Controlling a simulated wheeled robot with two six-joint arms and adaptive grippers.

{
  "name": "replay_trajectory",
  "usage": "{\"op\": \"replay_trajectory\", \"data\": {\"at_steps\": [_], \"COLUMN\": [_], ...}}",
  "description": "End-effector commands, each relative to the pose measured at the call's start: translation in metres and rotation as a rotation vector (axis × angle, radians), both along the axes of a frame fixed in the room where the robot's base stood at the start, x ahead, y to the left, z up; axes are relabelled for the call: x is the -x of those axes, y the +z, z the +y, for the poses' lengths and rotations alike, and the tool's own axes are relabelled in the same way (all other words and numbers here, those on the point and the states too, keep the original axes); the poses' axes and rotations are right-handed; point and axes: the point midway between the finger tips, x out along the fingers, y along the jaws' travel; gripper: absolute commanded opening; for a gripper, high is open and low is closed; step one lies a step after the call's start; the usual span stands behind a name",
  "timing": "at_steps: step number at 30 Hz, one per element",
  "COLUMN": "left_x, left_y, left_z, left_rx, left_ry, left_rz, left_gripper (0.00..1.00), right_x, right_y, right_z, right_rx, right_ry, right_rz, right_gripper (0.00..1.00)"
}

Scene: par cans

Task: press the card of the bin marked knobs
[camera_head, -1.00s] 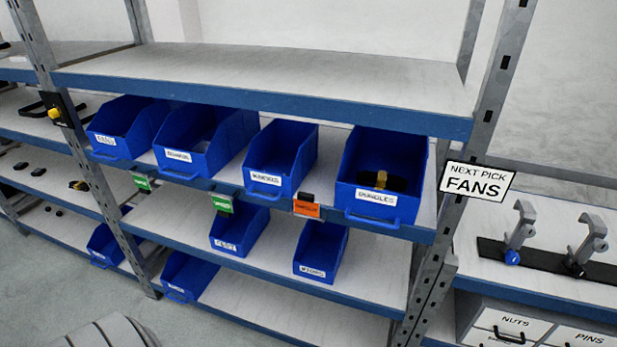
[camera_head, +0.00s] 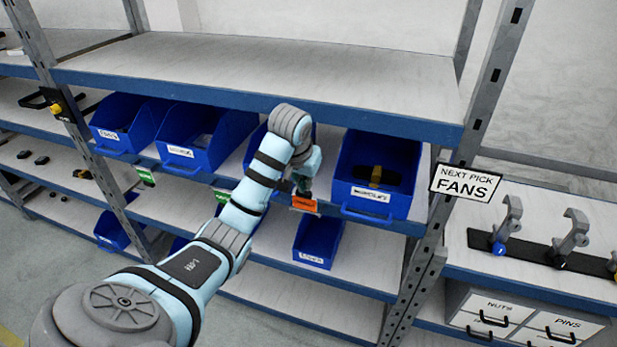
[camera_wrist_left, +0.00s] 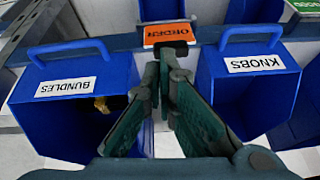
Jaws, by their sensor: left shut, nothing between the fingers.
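The knobs bin (camera_wrist_left: 240,90) is blue with a white label, upside down at the right of the left wrist view. My left arm hides most of it in the head view (camera_head: 256,139). An orange card reading ORDER (camera_wrist_left: 168,34) sits on the shelf edge between the knobs and bundles bins; it also shows in the head view (camera_head: 304,205). My left gripper (camera_wrist_left: 166,72) is shut and empty, its tips pointing at the card's black holder. It hangs just above the card in the head view (camera_head: 303,186). I cannot tell whether they touch. My right gripper is not in view.
The bundles bin (camera_head: 373,190) stands right of my gripper. Other blue bins (camera_head: 183,150) stand to the left, with a green card (camera_head: 146,175) on the edge. The upper shelf (camera_head: 250,65) is bare.

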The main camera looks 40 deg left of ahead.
Motion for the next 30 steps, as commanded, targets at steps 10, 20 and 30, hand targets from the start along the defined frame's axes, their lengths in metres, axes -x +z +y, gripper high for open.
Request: {"op": "replay_trajectory", "data": {"at_steps": [10, 20, 30], "left_x": [-0.012, -0.019, -0.044], "left_y": [0.052, 0.035, -0.023], "left_z": [0.021, 0.022, 0.031], "left_rx": [0.047, 0.048, 0.047], "left_ry": [0.066, 0.064, 0.065], "left_rz": [-0.027, -0.025, -0.025], "left_gripper": [0.0, 0.0, 0.0], "right_x": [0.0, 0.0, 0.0], "right_y": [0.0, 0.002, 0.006], "right_z": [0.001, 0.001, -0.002], "right_rx": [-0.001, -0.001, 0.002], "right_ry": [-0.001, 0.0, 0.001], "right_rz": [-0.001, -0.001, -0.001], "right_gripper": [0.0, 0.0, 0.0]}}
